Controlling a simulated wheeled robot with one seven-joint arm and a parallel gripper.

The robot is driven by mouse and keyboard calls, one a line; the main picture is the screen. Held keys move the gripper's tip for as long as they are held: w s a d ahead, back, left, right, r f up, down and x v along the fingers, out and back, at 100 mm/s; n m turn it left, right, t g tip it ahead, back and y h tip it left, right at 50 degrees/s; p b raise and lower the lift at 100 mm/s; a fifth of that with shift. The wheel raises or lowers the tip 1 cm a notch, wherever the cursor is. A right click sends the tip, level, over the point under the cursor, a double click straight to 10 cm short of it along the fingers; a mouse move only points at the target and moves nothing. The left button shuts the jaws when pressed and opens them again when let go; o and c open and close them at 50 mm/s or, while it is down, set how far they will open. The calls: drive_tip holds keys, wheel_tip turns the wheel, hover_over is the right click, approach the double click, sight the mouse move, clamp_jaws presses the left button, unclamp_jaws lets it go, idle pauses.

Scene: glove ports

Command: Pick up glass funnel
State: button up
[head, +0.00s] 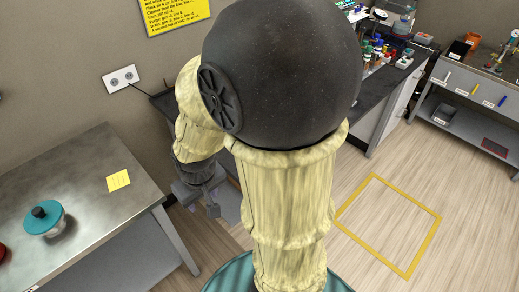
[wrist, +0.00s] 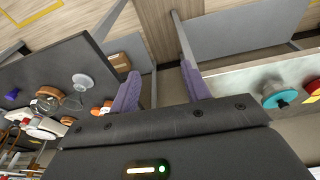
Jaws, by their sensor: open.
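My gripper (wrist: 160,88) is open and empty in the wrist view, its two purple-padded fingers wide apart above bare floor. In the head view my gripper (head: 203,200) hangs low beyond the steel table, partly hidden by my arm. A clear glass piece with a round pale end (wrist: 83,82) lies or stands on the dark bench at the left of the wrist view. It may be the glass funnel, but it is too small to be sure. It is well apart from the fingers. No funnel can be made out in the head view.
The dark bench (wrist: 92,58) also holds orange-brown pieces, a purple item (wrist: 12,95) and other glassware. Floor inside the yellow outline (head: 404,272) is clear.

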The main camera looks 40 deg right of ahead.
drive_tip(key=d+f+n+g+h+b, duration=0.4)
drive_tip(key=d+f+n+g+h, duration=0.2)
drive_tip(key=d+f+n+h, duration=0.45)
drive_tip(key=w+d+f+n+t+h+b, duration=0.1)
drive_tip(key=w+f+n+t+h, duration=0.1)
drive_tip(key=w, duration=0.4)
drive_tip(key=w+d+f+n+t+h+b, duration=0.1)
drive_tip(key=w+n+t+h, duration=0.2)
drive_tip(key=w+n+h, duration=0.2)
drive_tip(key=shift+w+d+f+n, duration=0.25)
drive_tip(key=shift+w+f+n, duration=0.15)
drive_tip(key=shift+n, duration=0.15)
drive_tip(key=shift+d, duration=0.1)
drive_tip(key=d, duration=0.3)
drive_tip(key=d+p, duration=0.1)
drive_tip(key=d, duration=0.3)
drive_tip(key=w+d, duration=0.1)
drive_tip(key=d, duration=0.3)
drive_tip(key=shift+d+p, duration=0.2)
drive_tip(key=shift+p, duration=0.2)
